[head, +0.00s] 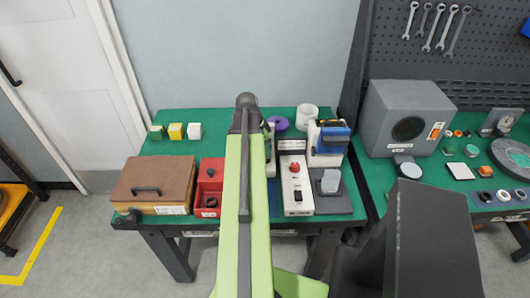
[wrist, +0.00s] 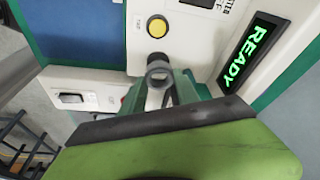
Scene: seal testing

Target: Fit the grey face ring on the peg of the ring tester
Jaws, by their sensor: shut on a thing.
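In the wrist view my gripper (wrist: 161,84) is shut on the grey face ring (wrist: 158,68), a small ring with its opening showing. The ring is in front of the ring tester (wrist: 110,98), a pale panel with a yellow button (wrist: 157,26) and a lit green READY display (wrist: 251,50). A dark rounded end, perhaps the peg (wrist: 157,57), shows right at the ring's upper edge. I cannot tell whether the ring is around it or only in front of it. In the head view my green arm hides the gripper, the ring and most of what is behind it.
On the green bench, a brown lidded box (head: 152,181) and a red holder (head: 208,187) stand left of my arm. A white control box with a red knob (head: 296,186) and a blue-topped device (head: 330,138) stand right. Several small cubes (head: 176,131) sit at the back left.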

